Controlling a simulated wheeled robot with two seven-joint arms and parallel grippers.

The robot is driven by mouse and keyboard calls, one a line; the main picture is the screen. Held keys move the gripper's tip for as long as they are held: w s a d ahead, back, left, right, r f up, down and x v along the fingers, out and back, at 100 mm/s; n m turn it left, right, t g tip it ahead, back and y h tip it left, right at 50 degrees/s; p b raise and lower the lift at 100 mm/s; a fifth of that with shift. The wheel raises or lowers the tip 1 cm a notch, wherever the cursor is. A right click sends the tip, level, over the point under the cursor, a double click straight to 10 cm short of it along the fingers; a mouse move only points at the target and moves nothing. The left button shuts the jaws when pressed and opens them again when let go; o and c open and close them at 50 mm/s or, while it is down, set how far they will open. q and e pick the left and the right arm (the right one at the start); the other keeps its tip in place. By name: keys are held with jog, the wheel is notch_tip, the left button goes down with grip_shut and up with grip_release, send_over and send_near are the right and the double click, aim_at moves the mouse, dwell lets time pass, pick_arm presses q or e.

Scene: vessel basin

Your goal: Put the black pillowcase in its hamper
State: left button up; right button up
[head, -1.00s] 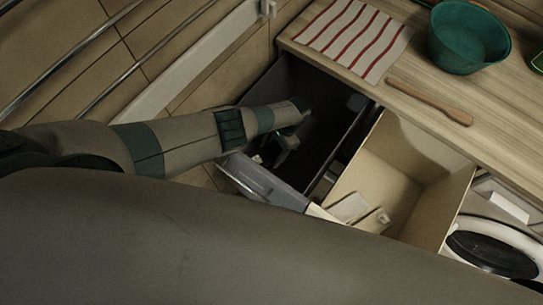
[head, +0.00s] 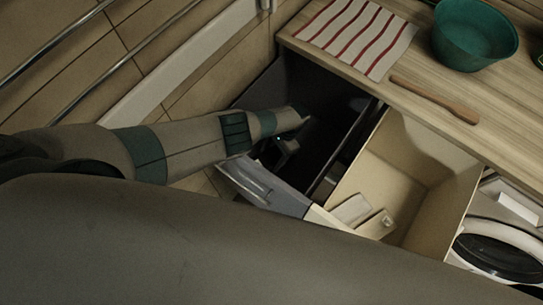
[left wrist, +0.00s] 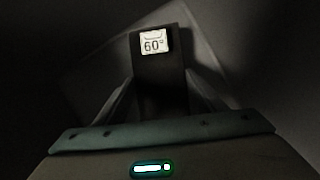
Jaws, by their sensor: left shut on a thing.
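My left gripper (head: 288,145) reaches down into the dark bin (head: 283,80), the left of two pull-out bins under the counter. In the left wrist view the gripper (left wrist: 157,100) is shut on the black pillowcase (left wrist: 157,75), seen as a dark flat piece with a white "60°" label (left wrist: 154,42). The rest of the pillowcase is lost in the dark. I cannot tell whether it touches the bin floor. In the head view the pillowcase cannot be made out against the dark interior. My right gripper is not in view.
A cream bin (head: 405,165) stands right of the dark one. The wooden counter (head: 440,85) above holds a striped cloth (head: 355,35), a wooden utensil (head: 435,98) and a green basin (head: 472,35). A washing machine (head: 500,250) is at lower right. Metal rails (head: 125,65) run at upper left.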

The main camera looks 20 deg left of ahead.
pick_arm(q)
jog(key=shift+f+b, duration=0.35)
jog(key=shift+f, duration=0.05)
jog(key=shift+f, duration=0.2)
jog(key=o, duration=1.2)
jog(key=shift+r, duration=0.15)
jog(key=shift+r+p, duration=0.5)
jog(key=shift+r, duration=0.05)
jog(key=p+v, duration=0.6)
jog(key=v, duration=0.5)
jog(key=shift+w+r, duration=0.2)
jog(key=shift+r, duration=0.15)
jog(key=shift+d, duration=0.15)
